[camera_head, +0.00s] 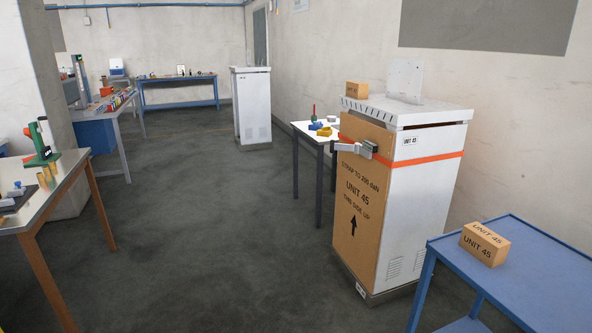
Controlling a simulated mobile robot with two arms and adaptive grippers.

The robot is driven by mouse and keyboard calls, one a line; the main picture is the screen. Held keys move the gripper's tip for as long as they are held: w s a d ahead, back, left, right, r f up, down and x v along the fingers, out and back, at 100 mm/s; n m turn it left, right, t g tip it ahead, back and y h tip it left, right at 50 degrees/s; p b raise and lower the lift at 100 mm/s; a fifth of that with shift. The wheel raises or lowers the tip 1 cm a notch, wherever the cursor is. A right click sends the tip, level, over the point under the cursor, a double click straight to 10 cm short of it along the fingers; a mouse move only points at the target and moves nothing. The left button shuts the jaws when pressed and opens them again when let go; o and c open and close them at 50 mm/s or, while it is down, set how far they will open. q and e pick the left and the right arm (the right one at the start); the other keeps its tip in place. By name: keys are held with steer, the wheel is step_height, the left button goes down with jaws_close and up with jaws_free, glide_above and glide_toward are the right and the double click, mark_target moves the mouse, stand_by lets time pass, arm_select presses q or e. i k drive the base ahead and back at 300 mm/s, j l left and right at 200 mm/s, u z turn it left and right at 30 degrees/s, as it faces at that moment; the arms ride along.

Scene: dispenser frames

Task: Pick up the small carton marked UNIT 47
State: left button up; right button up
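A small carton (485,243) lies on the blue table at the lower right; its top and front both read UNIT 45. Another small carton (356,90) shows at the far-left edge of the white cabinet's top; its print is too small to read surely. I see no carton that clearly reads UNIT 47. Neither of my grippers is in view.
The white cabinet (425,190), labelled UNIT 45, has a cardboard front panel (358,215) and an orange strap (425,160). The blue table (540,270) stands right of it. A small white table (312,133) is behind; a workbench (45,203) is left. The middle floor is clear.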

mark_target(355, 90)
steer(key=i+z, duration=0.2)
steer(key=i, duration=0.25)
steer(key=i+j+z, duration=0.25)
steer(key=i, duration=0.15)
steer(key=i+j+z, duration=0.2)
steer(key=i, duration=0.25)
steer(key=i+j+z, duration=0.2)
steer(key=i, duration=0.2)
